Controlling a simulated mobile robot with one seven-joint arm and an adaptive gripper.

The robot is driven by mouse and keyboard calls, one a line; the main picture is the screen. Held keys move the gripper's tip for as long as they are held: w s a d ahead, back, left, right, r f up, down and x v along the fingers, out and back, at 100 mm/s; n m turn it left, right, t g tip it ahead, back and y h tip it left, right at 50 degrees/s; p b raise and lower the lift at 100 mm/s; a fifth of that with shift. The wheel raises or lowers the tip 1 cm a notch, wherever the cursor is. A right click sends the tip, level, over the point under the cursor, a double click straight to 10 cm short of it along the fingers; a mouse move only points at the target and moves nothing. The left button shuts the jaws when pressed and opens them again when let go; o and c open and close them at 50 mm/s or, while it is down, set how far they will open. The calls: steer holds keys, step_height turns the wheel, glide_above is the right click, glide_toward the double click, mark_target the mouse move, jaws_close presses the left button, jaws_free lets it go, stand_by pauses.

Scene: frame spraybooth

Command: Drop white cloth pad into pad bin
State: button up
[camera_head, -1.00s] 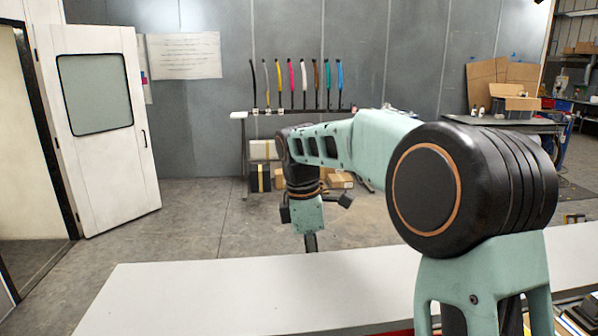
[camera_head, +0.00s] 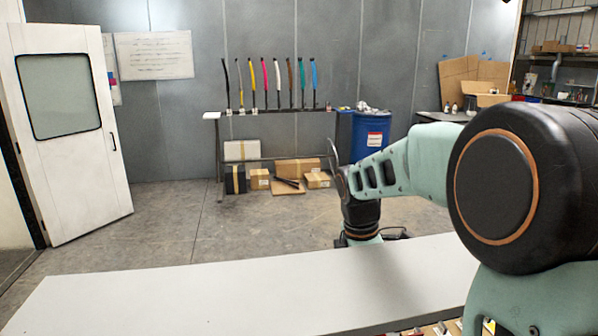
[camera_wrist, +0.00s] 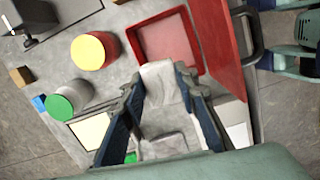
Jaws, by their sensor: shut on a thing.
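My gripper (camera_wrist: 161,84) is shut on a white cloth pad (camera_wrist: 160,78) in the wrist view. I cannot tell whether the pad touches the tray's near edge. In the head view, my wrist is partly hidden behind the white table (camera_head: 215,297), and the gripper and pad do not show there.
In the wrist view a red panel (camera_wrist: 219,45) stands right of the tray. A yellow-topped red can (camera_wrist: 88,52) and a green-topped white can (camera_wrist: 60,105) stand to the left. In the head view a blue drum (camera_head: 366,142) and a rack (camera_head: 270,112) stand by the wall.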

step_height(320, 180, down, 4)
steer(key=b, duration=0.3)
steer(key=shift+f, duration=0.25)
steer(key=o, duration=1.1)
steer(key=r, duration=0.4)
steer(key=a+r, duration=0.1)
steer(key=r, duration=0.7)
steer(key=shift+a, duration=0.2)
